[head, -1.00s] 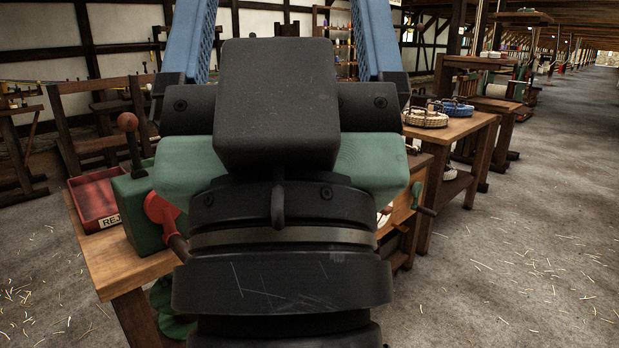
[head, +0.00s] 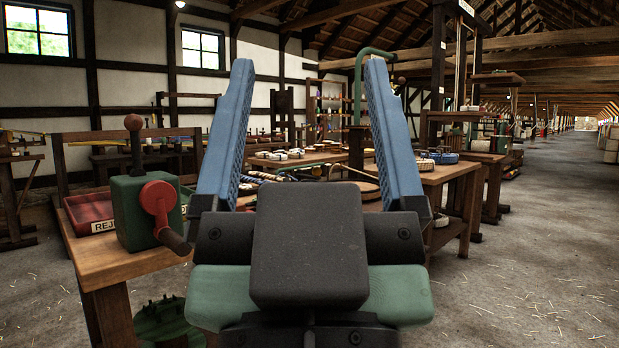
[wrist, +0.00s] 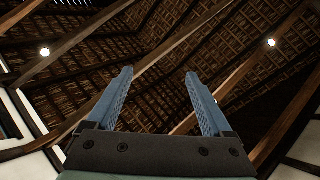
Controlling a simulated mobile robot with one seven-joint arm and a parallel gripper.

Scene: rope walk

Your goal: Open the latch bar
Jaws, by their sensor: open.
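My gripper (head: 309,64) stands in the middle of the head view, its two blue fingers pointing up and spread wide with nothing between them. In the wrist view my gripper (wrist: 158,73) is also open and empty, against the roof. I cannot make out for sure which part is the latch bar. A green bent tube (head: 358,85) on a dark post shows beside the right finger and is partly hidden by it. A green box (head: 140,210) with a red crank (head: 158,198) and an upright lever (head: 135,140) sits on the bench to the left, apart from my gripper.
A red tray (head: 90,214) lies behind the green box on the wooden bench (head: 110,262). A table (head: 450,172) with coils stands to the right. Rope pieces lie on the bench behind my gripper. The floor (head: 530,270) at right is open, with scattered straw.

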